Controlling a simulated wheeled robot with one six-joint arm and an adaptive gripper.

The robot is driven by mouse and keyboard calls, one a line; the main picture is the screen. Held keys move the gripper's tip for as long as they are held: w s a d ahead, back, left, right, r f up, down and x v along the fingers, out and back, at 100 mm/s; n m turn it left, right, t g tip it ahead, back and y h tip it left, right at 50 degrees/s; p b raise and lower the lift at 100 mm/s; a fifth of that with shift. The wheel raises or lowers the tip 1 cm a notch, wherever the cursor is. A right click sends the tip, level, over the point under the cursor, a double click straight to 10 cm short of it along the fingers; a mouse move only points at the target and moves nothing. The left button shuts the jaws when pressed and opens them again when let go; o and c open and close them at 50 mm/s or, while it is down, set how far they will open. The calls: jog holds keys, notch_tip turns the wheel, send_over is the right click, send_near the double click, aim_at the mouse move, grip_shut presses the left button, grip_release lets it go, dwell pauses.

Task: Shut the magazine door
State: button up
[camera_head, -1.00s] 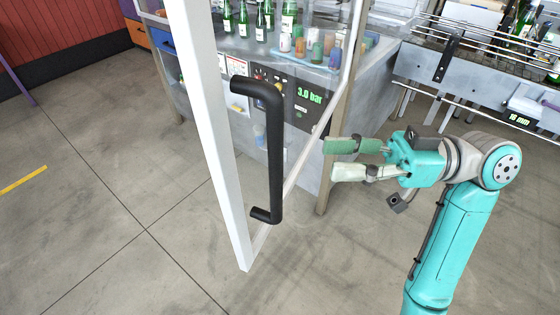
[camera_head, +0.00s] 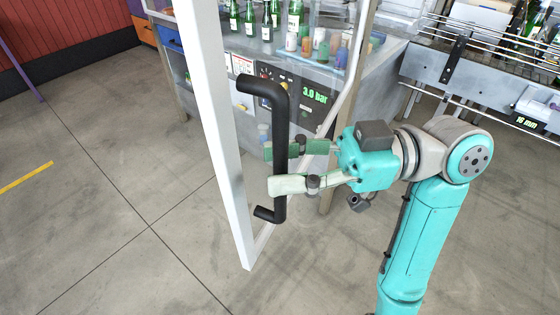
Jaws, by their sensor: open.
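The magazine door (camera_head: 212,105) stands open, its white frame edge running from the top of the view down to the lower middle. A black bar handle (camera_head: 280,125) is fixed upright on it. My gripper (camera_head: 275,168) has come in from the right, level with the lower half of the handle. Its fingers are open, one passing behind the handle and the pale one in front of it. The bar shows between the two fingers. I cannot tell whether either finger touches it.
Behind the door is the machine with a pressure display (camera_head: 314,94), green bottles (camera_head: 250,18) and coloured capsules (camera_head: 320,48). A conveyor with rails (camera_head: 480,70) stands at the right. The floor (camera_head: 120,190) left of the door is clear.

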jog(key=shift+a, duration=0.45)
grip_shut()
